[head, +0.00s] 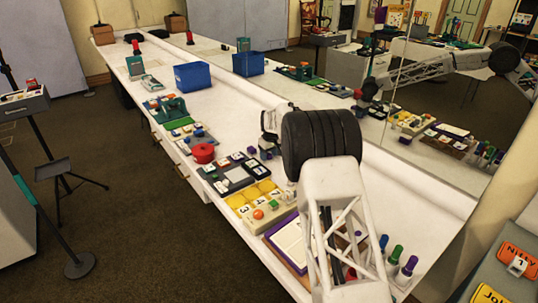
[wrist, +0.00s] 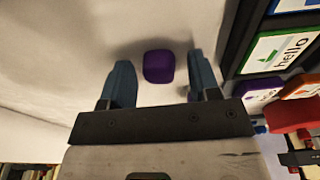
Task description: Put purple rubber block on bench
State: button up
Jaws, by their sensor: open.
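The purple rubber block (wrist: 158,66) shows in the wrist view as a small rounded cube against the pale bench surface, with a dark shadow beside it. My gripper (wrist: 160,62) is open, with one blue-grey finger on each side of the block. Gaps show between the block and both fingers. Whether the block touches the bench (head: 222,108) cannot be told. In the head view my gripper (head: 269,142) is low over the bench, partly hidden by my arm. The block cannot be made out there.
A dark tray (head: 236,178) with picture cards lies beside my gripper, with a red pot (head: 202,153) to its left. A yellow number board (head: 258,208) is nearer. A blue bin (head: 192,76) stands farther back. A mirror runs along the bench's back.

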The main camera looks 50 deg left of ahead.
jog(key=shift+r, duration=0.15)
notch_tip(320, 180, up, 12)
jog(key=d, duration=0.1)
jog(key=shift+d, duration=0.2)
dwell(0.6)
jog(key=shift+w+d, duration=0.1)
dwell(0.9)
